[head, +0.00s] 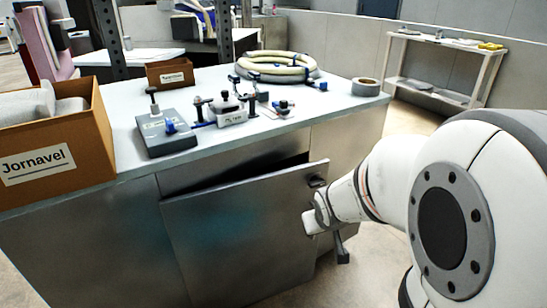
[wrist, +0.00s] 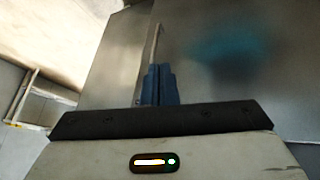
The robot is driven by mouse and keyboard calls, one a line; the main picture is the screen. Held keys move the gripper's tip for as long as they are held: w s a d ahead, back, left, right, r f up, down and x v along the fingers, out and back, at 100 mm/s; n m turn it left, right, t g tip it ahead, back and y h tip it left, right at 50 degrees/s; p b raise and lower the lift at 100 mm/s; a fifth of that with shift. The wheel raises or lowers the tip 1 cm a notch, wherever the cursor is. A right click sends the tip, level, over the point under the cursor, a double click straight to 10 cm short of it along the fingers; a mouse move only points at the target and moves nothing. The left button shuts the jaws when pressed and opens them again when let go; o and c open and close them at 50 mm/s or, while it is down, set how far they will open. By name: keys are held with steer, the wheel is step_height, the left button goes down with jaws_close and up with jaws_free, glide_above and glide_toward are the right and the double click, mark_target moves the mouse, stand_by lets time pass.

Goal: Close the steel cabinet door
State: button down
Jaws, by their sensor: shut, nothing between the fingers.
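The steel cabinet door (head: 235,235) stands ajar in the head view. A dark gap shows along its top, and its free edge on the right stands out from the cabinet (head: 350,140). In the wrist view the door's brushed face (wrist: 235,75) fills the right side, with its upright edge near the middle. My gripper (wrist: 160,85) is shut and empty, its blue fingers together by that edge. I cannot tell whether they touch the door. In the head view my wrist is beside the door's right edge, and the fingers are mostly hidden.
On the cabinet top are a labelled cardboard box (head: 55,140), a grey device (head: 165,133), clamps, a coiled hose (head: 277,66) and a tape roll (head: 365,87). A white shelf cart (head: 440,70) stands at the back right. Floor shows free between cart and cabinet.

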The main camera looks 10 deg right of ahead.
steer(key=w+d+f+n+t+b, duration=0.1)
steer(key=w+d+f+t, duration=0.35)
steer(key=w+d, duration=0.2)
steer(key=n+t+y+b, duration=0.1)
steer(key=t+y+b, duration=0.3)
steer(key=t+y, duration=0.25)
glide_toward(314, 192)
steer(key=shift+h, duration=0.35)
steer(key=x, duration=0.7)
steer(key=shift+w+a, duration=0.2)
steer(key=shift+a, duration=0.15)
